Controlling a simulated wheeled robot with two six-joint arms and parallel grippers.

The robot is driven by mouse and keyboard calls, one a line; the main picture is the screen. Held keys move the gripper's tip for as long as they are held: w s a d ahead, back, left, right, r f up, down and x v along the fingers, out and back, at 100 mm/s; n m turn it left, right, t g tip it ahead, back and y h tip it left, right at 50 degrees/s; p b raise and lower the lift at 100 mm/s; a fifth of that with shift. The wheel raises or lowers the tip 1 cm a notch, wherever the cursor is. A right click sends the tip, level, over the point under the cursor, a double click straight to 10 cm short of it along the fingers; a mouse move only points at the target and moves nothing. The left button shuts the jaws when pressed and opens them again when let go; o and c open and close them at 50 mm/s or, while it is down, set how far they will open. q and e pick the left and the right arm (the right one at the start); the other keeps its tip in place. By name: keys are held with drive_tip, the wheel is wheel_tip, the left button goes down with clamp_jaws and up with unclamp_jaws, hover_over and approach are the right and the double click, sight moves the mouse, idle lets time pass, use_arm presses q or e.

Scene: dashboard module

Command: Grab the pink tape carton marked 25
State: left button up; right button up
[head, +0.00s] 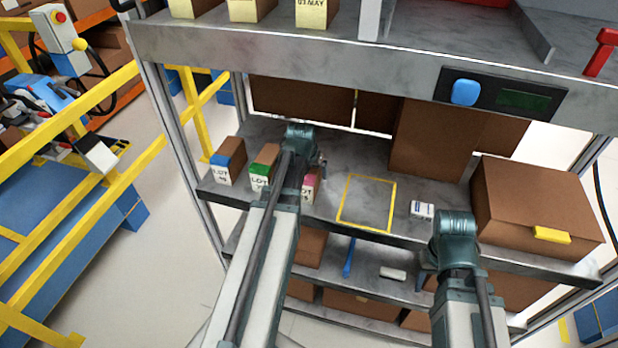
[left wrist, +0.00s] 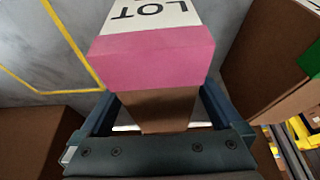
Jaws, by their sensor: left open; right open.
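The pink-taped carton (head: 310,186) stands at the right end of a row on the middle shelf, partly hidden by my left arm. In the left wrist view, the carton's pink tape (left wrist: 152,58) and a white label reading LOT show close up; its number cannot be read. My left gripper (left wrist: 157,108) is open, with one finger on each side of the carton's brown lower part. Whether the fingers touch it I cannot tell. My right gripper (head: 424,279) is by the shelf's front edge, largely hidden by its own wrist; nothing shows held in it.
A green-taped carton (head: 262,166) and a blue-taped carton (head: 227,162) stand left of it. A yellow-outlined square (head: 367,202) on the shelf is empty. A small white box (head: 421,209) and a large brown box (head: 532,212) stand to the right. An upper shelf (head: 300,48) overhangs.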

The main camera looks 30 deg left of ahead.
use_arm(q)
drive_tip(key=shift+c, duration=0.3)
clamp_jaws()
drive_tip(key=shift+r, duration=0.25)
